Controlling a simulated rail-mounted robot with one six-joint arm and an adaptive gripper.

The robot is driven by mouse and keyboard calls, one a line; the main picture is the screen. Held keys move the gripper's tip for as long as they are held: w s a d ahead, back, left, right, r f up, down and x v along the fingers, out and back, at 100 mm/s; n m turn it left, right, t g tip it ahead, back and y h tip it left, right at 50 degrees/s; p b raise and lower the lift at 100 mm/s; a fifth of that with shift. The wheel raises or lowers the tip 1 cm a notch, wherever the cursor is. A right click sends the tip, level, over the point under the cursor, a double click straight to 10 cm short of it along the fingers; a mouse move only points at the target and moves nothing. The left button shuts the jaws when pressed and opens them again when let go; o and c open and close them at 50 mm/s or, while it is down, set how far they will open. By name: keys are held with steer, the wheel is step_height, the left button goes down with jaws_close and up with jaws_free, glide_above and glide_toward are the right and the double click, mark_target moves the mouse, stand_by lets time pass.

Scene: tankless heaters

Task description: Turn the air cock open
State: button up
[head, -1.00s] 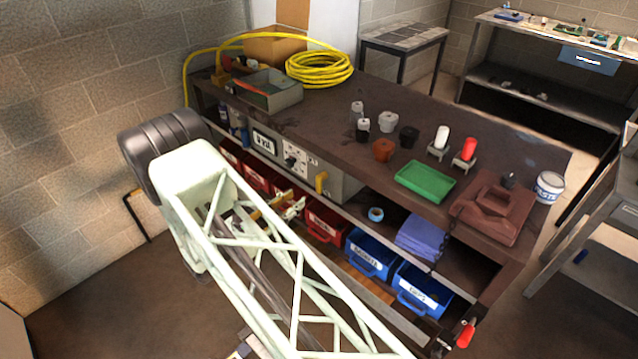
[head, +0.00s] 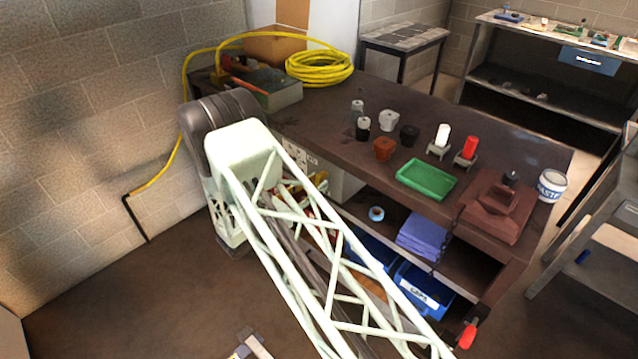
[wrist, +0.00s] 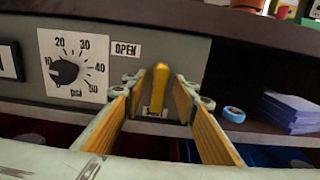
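The air cock is a yellow lever (wrist: 159,88) on a grey panel (wrist: 190,52) in the wrist view. It stands upright, close to vertical. An "OPEN" label (wrist: 126,49) is to its upper left, and a second small label sits at its lower end, too small to read surely. My gripper (wrist: 152,90) is open, with its two yellow-padded fingers apart and the lever showing between them. I cannot tell whether the fingertips reach the lever's depth; no contact shows.
A psi dial (wrist: 64,72) with a black knob is left of the lever. A blue tape roll (wrist: 234,114) and purple folded cloths (wrist: 290,112) lie on the shelf to the right. The bench top (head: 330,120) overhangs the panel. Bins stand below.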

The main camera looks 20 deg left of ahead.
steer(key=shift+x, duration=0.95)
steer(key=shift+c, duration=0.4)
steer(key=c, duration=0.8)
